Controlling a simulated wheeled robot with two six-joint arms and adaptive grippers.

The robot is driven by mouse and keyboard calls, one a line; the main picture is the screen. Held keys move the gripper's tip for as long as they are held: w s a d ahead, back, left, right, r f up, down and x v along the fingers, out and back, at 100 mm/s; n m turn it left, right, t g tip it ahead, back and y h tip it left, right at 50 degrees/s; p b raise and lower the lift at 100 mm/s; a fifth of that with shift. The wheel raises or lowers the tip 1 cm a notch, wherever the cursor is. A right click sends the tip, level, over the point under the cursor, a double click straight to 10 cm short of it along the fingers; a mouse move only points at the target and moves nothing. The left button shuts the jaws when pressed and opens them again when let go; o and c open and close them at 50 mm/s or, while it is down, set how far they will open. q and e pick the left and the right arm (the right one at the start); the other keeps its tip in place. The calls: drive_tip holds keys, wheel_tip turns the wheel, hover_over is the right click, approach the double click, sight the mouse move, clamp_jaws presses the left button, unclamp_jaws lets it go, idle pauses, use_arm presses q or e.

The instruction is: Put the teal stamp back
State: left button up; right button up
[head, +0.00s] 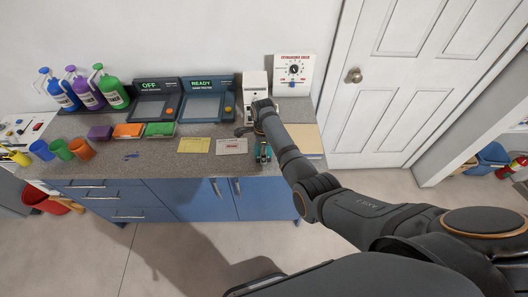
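A small teal and dark object (263,152), which looks like the teal stamp, is at the front edge of the grey counter, just left of my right forearm. My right arm reaches in from the lower right, and its wrist is over the counter in front of a white upright device (254,88). The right gripper (243,131) seems to be the dark shape low beside the wrist. Its fingers are too small and too covered by the arm to tell their opening. My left gripper is out of view.
Yellow (194,146) and white (231,147) cards lie on the counter (165,157). Purple, orange and green blocks (130,131), cups (61,150) and two screened devices (207,104) stand left. A tan board (306,141) lies right. A white dial panel (294,75) stands behind.

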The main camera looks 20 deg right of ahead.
drive_tip(key=o, duration=0.7)
drive_tip(key=shift+f, duration=0.1)
drive_tip(key=o, duration=0.4)
drive_tip(key=shift+w+d+f, duration=0.1)
drive_tip(key=shift+w+d, duration=0.05)
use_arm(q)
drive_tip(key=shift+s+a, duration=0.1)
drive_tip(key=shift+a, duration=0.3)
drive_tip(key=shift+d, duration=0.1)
use_arm(e)
drive_tip(key=shift+r, duration=0.3)
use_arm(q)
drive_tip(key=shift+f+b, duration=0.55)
use_arm(e)
wheel_tip(320, 180, up, 12)
